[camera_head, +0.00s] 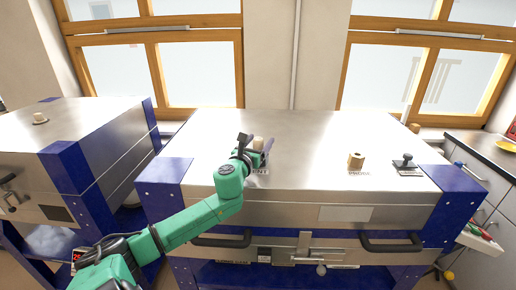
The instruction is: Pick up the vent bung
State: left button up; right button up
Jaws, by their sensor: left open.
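The vent bung (258,142) is a small pale beige plug on the steel lid of the middle kiln (310,135). A partly covered label (261,172) lies in front of it. My left gripper (256,146) is open at the bung, with a dark finger on each side of it in the picture. I cannot tell whether the fingers touch it. The gripper body hides the bung's lower part. My right gripper is not in view.
A tan plug (356,160) with its own label and a black-handled fitting (403,162) stand on the lid's right side. Another kiln (75,135) stands at left with a pale plug (40,119). A dark counter (490,152) is at right. The lid's back is clear.

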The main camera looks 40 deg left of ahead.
pick_arm(q)
jog(key=shift+w+a+r, duration=0.15)
jog(key=shift+w+a, duration=0.1)
jog(key=shift+w, duration=0.4)
jog(key=shift+w+a+f, duration=0.1)
jog(key=shift+w+f, duration=0.15)
jog(key=shift+w, duration=0.2)
jog(key=shift+s, duration=0.15)
grip_shut()
jog(key=shift+r, duration=0.1)
notch_tip(320, 180, up, 20)
jog(key=p, duration=0.3)
jog(key=shift+p, duration=0.35)
